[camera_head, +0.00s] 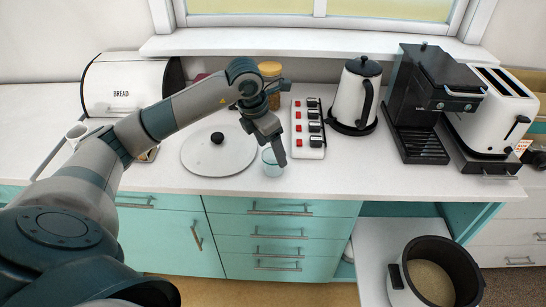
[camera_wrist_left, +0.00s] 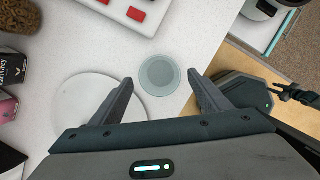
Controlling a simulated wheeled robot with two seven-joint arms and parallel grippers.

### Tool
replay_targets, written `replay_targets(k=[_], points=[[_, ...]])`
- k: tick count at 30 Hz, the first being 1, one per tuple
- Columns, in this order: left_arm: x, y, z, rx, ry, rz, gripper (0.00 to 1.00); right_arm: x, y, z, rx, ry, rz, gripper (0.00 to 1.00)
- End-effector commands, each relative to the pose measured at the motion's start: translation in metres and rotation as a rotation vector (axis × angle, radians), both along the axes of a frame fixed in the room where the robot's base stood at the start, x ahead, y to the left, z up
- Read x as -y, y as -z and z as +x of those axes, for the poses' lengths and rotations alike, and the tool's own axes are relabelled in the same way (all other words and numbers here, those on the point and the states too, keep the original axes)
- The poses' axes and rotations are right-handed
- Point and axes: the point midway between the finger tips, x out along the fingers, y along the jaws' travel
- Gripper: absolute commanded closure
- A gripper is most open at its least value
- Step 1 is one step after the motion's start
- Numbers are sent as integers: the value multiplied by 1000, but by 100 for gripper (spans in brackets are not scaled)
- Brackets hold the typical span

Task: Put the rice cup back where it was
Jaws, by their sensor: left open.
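The rice cup (camera_head: 272,163) is a small clear bluish cup on the white counter, near its front edge. It also shows in the left wrist view (camera_wrist_left: 160,75), seen from above, just beyond and between the fingertips. My left gripper (camera_head: 281,160) is open and points down at the cup, with a finger partly in front of it in the head view. In the left wrist view the fingers (camera_wrist_left: 161,83) are spread wide with nothing held between them. My right gripper does not show clearly in either view.
A round white lid (camera_head: 205,155) lies left of the cup. A red-switched power strip (camera_head: 308,140), a kettle (camera_head: 355,98), a coffee machine (camera_head: 418,105) and a toaster (camera_head: 492,115) stand to the right. An open rice cooker (camera_head: 398,275) sits on a pulled-out shelf (camera_head: 375,245) below.

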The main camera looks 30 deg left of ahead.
Motion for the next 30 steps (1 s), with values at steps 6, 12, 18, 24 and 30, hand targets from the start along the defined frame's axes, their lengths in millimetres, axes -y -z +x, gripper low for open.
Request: replay_targets(k=[6, 12, 18, 24, 30], points=[[-5, -38, -9, 6, -1, 1, 30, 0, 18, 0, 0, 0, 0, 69], [-7, -65, -16, 3, 0, 0, 30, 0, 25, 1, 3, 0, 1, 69], [-8, -76, -19, 1, -1, 0, 30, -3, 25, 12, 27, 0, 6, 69], [-8, -77, -19, 0, -1, 0, 30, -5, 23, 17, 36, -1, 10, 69], [-8, -77, -19, 0, -1, 0, 30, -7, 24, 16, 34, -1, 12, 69]])
